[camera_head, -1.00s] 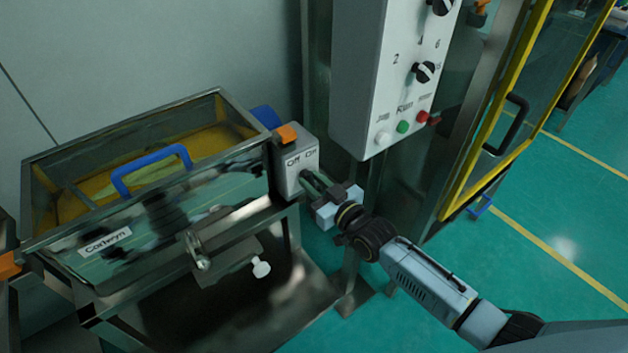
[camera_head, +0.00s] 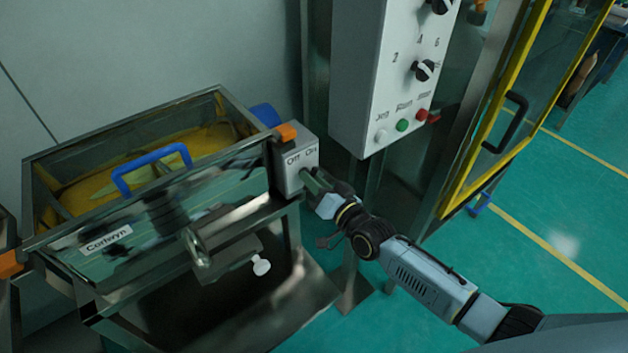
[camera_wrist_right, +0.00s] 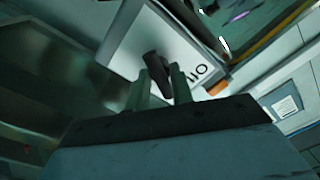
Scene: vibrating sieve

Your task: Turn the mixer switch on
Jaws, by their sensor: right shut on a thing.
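The switch box (camera_head: 295,163) is a small light-grey box with "Off" and "On" labels, at the right end of the mixer (camera_head: 150,190), a glass-walled tank with a blue handle. In the right wrist view the box face (camera_wrist_right: 135,50) shows a dark switch knob (camera_wrist_right: 157,72) between my fingers. My right gripper (camera_head: 312,181) is at the front of this box, shut on the knob; it also shows in the wrist view (camera_wrist_right: 162,85). In the head view the gripper hides the knob. The knob looks tilted in the wrist view. My left gripper is out of view.
A tall grey control panel (camera_head: 375,95) with dials and green and red buttons stands just right of the switch box. A yellow-framed door (camera_head: 500,110) is further right. A white knob (camera_head: 261,265) sticks out below the tank. Green floor at right is open.

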